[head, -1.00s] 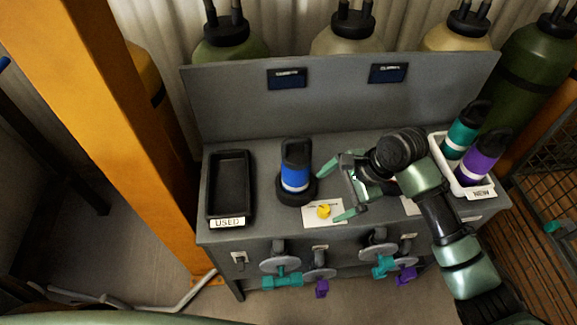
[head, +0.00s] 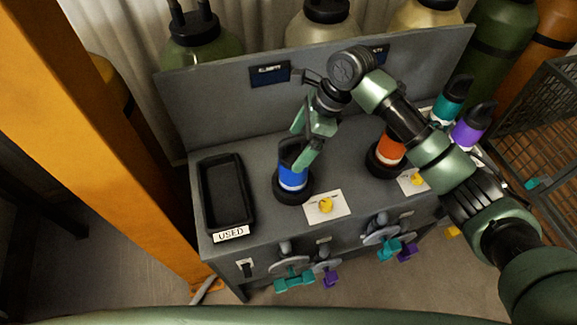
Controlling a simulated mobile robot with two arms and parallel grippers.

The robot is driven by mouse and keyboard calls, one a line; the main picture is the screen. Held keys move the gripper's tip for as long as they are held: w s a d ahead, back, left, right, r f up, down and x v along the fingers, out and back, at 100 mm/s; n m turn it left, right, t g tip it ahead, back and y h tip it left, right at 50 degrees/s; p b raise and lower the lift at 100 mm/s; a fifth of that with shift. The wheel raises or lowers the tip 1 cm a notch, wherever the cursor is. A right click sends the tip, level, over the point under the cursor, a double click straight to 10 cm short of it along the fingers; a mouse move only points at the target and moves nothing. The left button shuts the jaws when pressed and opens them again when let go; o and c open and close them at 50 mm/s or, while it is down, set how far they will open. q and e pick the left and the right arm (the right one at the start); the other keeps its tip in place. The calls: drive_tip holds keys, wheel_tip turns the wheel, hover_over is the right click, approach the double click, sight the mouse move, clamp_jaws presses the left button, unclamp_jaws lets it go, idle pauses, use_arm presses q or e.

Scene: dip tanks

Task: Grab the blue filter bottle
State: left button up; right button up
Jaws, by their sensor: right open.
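The blue filter bottle (head: 292,179) stands upright in a round black holder on the grey bench, left of the middle. It has a black top and a white band. My right gripper (head: 302,140) comes from the right and is open at the bottle's black top. One finger shows in front of the top's right side, and the other is near its upper edge. I cannot tell whether either finger touches it. Part of the top is hidden by the fingers. My left gripper is not in view.
An orange bottle (head: 391,151) stands in a second holder, partly behind my right arm. Teal (head: 446,110) and purple (head: 468,133) bottles stand at the right. An empty black tray (head: 206,200) marked USED is at the left. A back panel (head: 215,103) rises behind.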

sight(295, 152)
wheel_tip(295, 152, down, 2)
drive_tip(key=shift+s+p, duration=0.15)
drive_tip(key=shift+p, duration=0.35)
drive_tip(key=x, duration=0.2)
drive_tip(key=shift+a+f, duration=0.25)
drive_tip(key=shift+a, duration=0.05)
drive_tip(key=shift+w+a+f, duration=0.15)
drive_tip(key=shift+w+f, duration=0.05)
drive_tip(key=shift+f, duration=0.05)
drive_tip(key=c, duration=1.7)
drive_tip(key=shift+r, duration=0.1)
clamp_jaws()
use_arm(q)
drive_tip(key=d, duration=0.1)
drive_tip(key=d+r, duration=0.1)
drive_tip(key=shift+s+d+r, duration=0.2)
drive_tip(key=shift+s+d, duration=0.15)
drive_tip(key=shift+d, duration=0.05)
